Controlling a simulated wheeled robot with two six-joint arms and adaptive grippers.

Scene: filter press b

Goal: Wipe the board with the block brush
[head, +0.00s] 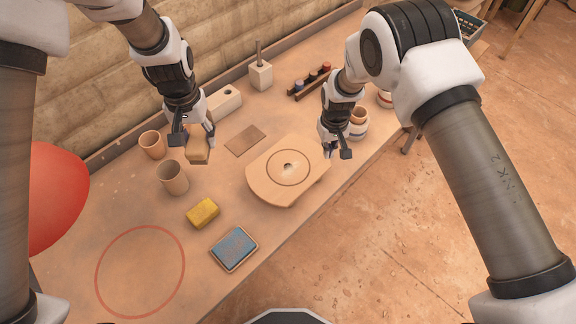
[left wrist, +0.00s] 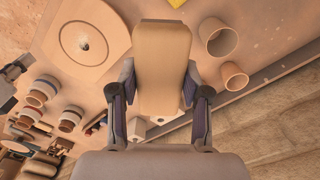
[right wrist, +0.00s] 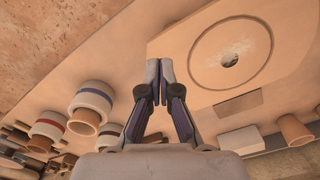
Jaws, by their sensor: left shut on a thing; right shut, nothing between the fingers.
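The board (head: 288,160) is a pale wooden slab with cut corners, a ring line and a small dark centre spot, flat on the bench. It also shows in the left wrist view (left wrist: 112,25) and the right wrist view (right wrist: 180,42). My left gripper (head: 197,143) is shut on a tan block (head: 198,153), seemingly the block brush, left of the board. The block fills the space between the fingers in the left wrist view (left wrist: 162,60); its underside is hidden. My right gripper (head: 344,153) is shut and empty at the board's right edge; I cannot tell whether it touches.
A yellow sponge (head: 203,212) and blue pad (head: 234,249) lie in front, near a red circle (head: 98,285) marked on the bench. Two cups (head: 152,144) (head: 174,178) stand left. A thin brown plate (head: 245,139) lies behind the board. Banded jars (head: 358,130) stand right.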

